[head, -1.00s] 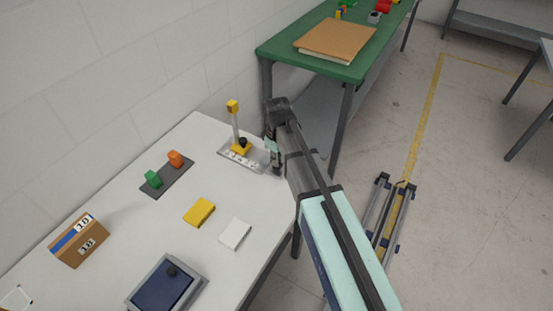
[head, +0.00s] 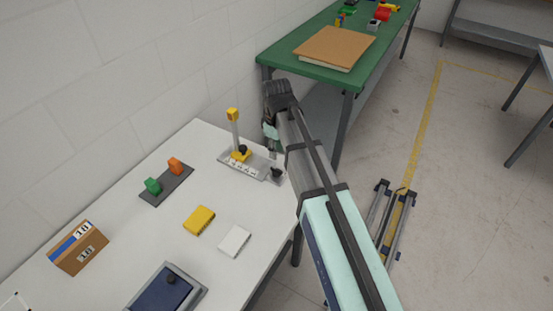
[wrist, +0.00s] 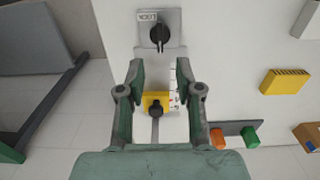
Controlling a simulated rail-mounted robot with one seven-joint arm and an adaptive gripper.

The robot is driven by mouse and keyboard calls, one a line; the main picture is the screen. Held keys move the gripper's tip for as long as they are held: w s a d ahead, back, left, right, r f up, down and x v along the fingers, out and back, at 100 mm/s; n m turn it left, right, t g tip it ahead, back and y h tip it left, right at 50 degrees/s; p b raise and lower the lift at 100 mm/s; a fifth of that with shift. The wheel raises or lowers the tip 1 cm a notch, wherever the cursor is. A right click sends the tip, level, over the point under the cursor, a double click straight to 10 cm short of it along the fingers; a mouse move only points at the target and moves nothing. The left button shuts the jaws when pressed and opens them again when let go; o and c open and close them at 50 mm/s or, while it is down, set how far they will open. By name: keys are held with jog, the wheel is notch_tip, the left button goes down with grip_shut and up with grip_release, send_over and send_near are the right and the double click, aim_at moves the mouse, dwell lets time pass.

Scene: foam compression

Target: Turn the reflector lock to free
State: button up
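The likely reflector lock is a black knob (wrist: 158,34) on the end of a grey plate, beside a small label with upside-down letters. Its narrow part points down in the wrist view; the knob also shows in the head view (head: 277,172). A yellow carriage (wrist: 148,101) with its own black knob sits further along the scale, and in the head view a post with a yellow top (head: 233,114) stands there. My gripper (wrist: 160,70) is open and empty, its fingertips apart from the lock knob. In the head view it hangs above the plate (head: 225,158).
A yellow block (head: 199,219), a white block (head: 235,240) and a dark strip (head: 180,192) with green and orange pieces lie on the white table (head: 140,222). A cardboard box (head: 78,252) stands at the left. The wall is close behind; a green table (head: 285,62) stands beyond.

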notch_tip(320, 180, up, 3)
jog(key=shift+r, duration=0.15)
dwell(0.4)
